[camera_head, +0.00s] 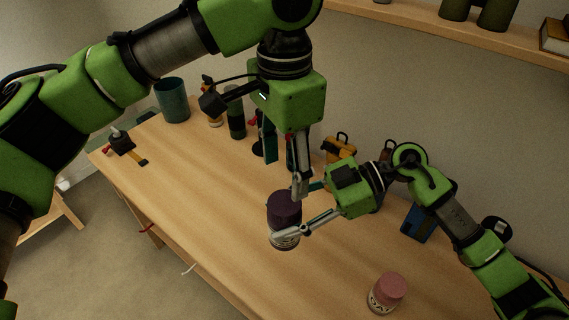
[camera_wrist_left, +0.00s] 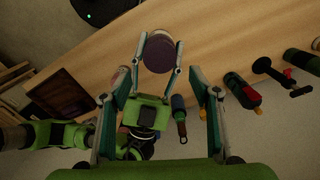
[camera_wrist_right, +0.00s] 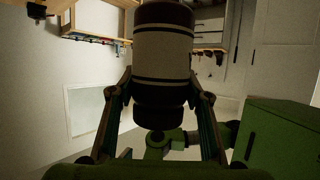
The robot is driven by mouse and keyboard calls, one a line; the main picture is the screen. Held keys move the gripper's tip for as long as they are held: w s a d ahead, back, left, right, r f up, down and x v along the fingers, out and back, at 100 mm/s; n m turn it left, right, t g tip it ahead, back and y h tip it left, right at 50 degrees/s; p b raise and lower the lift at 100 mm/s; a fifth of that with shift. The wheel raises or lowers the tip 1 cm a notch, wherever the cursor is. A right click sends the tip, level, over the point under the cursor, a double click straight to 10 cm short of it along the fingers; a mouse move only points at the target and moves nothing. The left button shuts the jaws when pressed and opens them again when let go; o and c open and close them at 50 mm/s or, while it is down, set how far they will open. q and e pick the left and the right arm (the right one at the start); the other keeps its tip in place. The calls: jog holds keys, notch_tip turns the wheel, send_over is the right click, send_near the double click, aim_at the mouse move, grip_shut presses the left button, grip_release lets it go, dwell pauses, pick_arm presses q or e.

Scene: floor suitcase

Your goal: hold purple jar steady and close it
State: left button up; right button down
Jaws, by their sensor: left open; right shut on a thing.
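The purple jar (camera_head: 285,241) is upright with a pale label and a dark purple lid (camera_head: 284,207) on top. I cannot tell whether the lid is tight, or whether the jar's base touches the table. My right gripper (camera_head: 291,222) is shut on the jar from the right side, one finger across its front. The right wrist view shows the jar (camera_wrist_right: 163,55) between the fingers (camera_wrist_right: 163,92). My left gripper (camera_head: 298,188) points down just above and behind the lid, open and empty. In the left wrist view the jar's lid (camera_wrist_left: 160,55) lies beyond its spread fingers (camera_wrist_left: 160,95).
A pink-lidded jar (camera_head: 386,293) stands at the front right of the wooden table (camera_head: 200,185). A teal cup (camera_head: 172,100), bottles (camera_head: 236,115), a yellow item (camera_head: 339,148) and a blue box (camera_head: 419,224) line the back. A hammer-like tool (camera_head: 127,145) lies at the left end.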

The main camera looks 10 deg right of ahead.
aim_at(285, 202)
pick_arm(q)
jog(key=shift+f, duration=0.1)
jog(key=shift+f, duration=3.9)
jog(key=c, duration=1.1)
jog(key=o, duration=1.3)
jog(key=shift+c, duration=0.2)
jog(key=shift+r, duration=0.1)
notch_tip(285, 202, up, 12)
